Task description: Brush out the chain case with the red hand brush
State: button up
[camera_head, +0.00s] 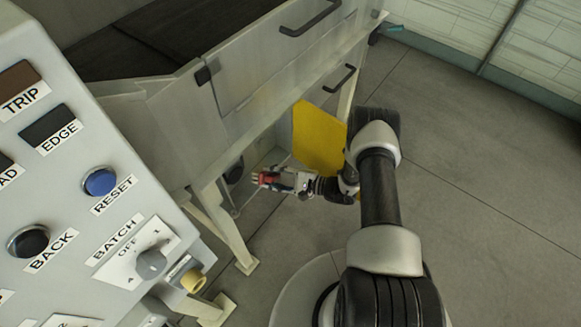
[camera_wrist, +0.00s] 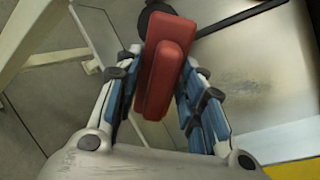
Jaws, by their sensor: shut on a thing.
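My gripper (camera_head: 283,180) is shut on the red hand brush (camera_head: 267,180). In the wrist view the red brush (camera_wrist: 165,65) sits between the two blue-padded fingers of my gripper (camera_wrist: 160,90). Its bristles are hard to make out. The open chain case (camera_head: 262,165) is under the machine, beside the raised yellow cover (camera_head: 318,138). In the wrist view its pale inner plate (camera_wrist: 250,75) has dark smudges, with a black round part (camera_wrist: 158,14) partly hidden behind the brush. I cannot tell whether the brush touches the case.
A grey control panel (camera_head: 70,180) with buttons and a knob stands close on the left. The machine's leg (camera_head: 225,220) is left of my gripper. A cream machine body (camera_head: 240,80) overhangs the case. The floor (camera_head: 480,190) on the right is clear.

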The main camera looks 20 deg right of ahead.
jog(key=w+d+f+m+t+h, duration=0.1)
jog(key=w+d+m+t+h, duration=0.25)
jog(key=d+t, duration=0.3)
jog(key=shift+m+g+y, duration=0.25)
jog(key=shift+g+y, duration=0.1)
jog(key=shift+g, duration=0.1)
jog(key=shift+w+d+b+x, duration=0.15)
jog(key=shift+b+x, duration=0.3)
jog(key=shift+x, duration=1)
jog(key=shift+w+d+b+x, duration=0.15)
jog(key=shift+b+x, duration=0.25)
jog(key=shift+x, duration=1)
jog(key=shift+b+x, duration=0.55)
jog(key=shift+x, duration=0.35)
jog(key=shift+r, duration=0.1)
jog(key=shift+s+r+p, duration=0.15)
jog(key=shift+r+p, duration=1.1)
jog(key=shift+r, duration=0.4)
jog(key=shift+r+p, duration=1.3)
jog(key=shift+r, duration=0.95)
notch_tip(320, 180, up, 6)
jog(key=p, duration=0.3)
jog(key=shift+f, duration=0.2)
jog(key=shift+f, duration=0.1)
